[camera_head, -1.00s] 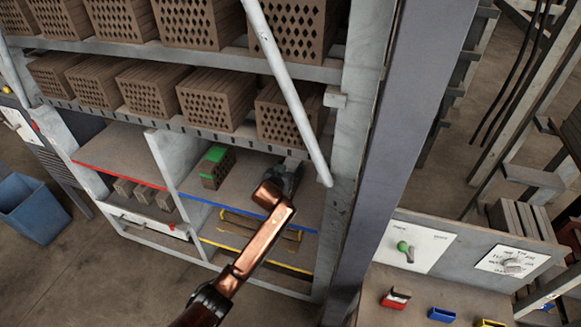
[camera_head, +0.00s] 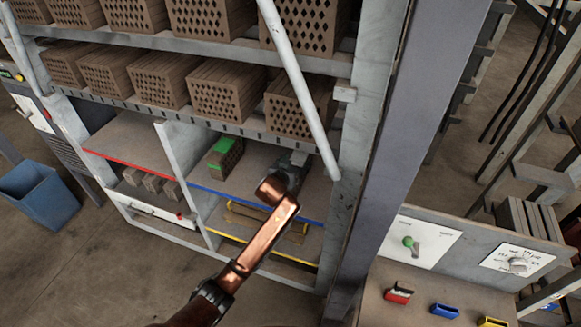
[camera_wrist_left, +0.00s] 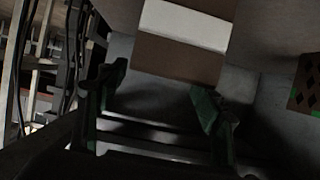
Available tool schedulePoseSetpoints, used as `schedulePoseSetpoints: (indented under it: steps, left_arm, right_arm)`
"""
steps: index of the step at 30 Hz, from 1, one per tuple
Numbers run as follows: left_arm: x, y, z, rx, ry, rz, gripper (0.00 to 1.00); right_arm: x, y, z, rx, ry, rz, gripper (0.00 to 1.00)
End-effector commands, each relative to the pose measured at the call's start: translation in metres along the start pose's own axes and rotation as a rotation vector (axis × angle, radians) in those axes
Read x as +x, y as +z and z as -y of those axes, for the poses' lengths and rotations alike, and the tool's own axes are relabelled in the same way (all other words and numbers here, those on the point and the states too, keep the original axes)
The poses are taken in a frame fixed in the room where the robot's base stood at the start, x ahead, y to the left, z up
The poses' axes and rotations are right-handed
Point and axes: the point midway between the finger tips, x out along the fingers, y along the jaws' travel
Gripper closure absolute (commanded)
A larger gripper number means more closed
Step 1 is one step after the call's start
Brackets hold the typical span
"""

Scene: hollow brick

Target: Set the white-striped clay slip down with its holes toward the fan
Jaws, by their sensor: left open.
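The white-striped clay slip (camera_wrist_left: 178,58) is a brown block with a broad white band, at the top middle of the left wrist view. No holes show on the side I see. My left gripper (camera_wrist_left: 160,88) is open, its two dark green fingers pointing at the slip's near end; I cannot tell if they touch it. In the head view my left gripper (camera_head: 292,176) is in the blue-edged bay, mostly behind my copper arm link. A small pale patch beside it may be the slip. My right gripper is not in view. I cannot make out a fan.
A green-striped perforated brick (camera_head: 225,156) stands left of my gripper on the blue-edged shelf (camera_head: 240,196). Rows of bricks (camera_head: 222,92) fill the shelves above. A slanted pale bar (camera_head: 298,90) and a post (camera_head: 362,130) stand close by. A switch panel (camera_head: 425,243) is at right.

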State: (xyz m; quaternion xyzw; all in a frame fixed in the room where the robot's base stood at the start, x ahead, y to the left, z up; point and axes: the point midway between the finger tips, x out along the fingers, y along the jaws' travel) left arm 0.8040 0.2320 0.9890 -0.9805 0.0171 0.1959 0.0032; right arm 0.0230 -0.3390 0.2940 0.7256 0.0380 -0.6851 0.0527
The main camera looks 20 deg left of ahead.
Motion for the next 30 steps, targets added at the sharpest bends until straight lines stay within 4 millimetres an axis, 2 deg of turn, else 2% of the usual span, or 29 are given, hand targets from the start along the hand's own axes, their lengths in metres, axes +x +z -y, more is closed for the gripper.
schedulePoseSetpoints:
  steps: [1,6,12,18,30]
  left_arm:
    - [-0.013,-0.002,0.0,-0.001,0.001,-0.002,0.4]
    - [-0.049,-0.002,0.0,-0.001,0.001,-0.002,0.4]
    - [-0.08,-0.001,0.0,-0.001,0.001,-0.001,0.4]
    - [-0.092,0.0,0.0,0.0,0.0,0.001,0.4]
    - [-0.092,0.0,0.0,0.0,0.0,0.0,0.4]
  right_arm:
    - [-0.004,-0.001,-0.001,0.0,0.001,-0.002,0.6]
    - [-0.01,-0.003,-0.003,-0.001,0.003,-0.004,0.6]
    - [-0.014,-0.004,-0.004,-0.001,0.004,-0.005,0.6]
    - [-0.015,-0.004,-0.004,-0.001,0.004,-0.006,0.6]
    - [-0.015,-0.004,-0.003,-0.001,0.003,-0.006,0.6]
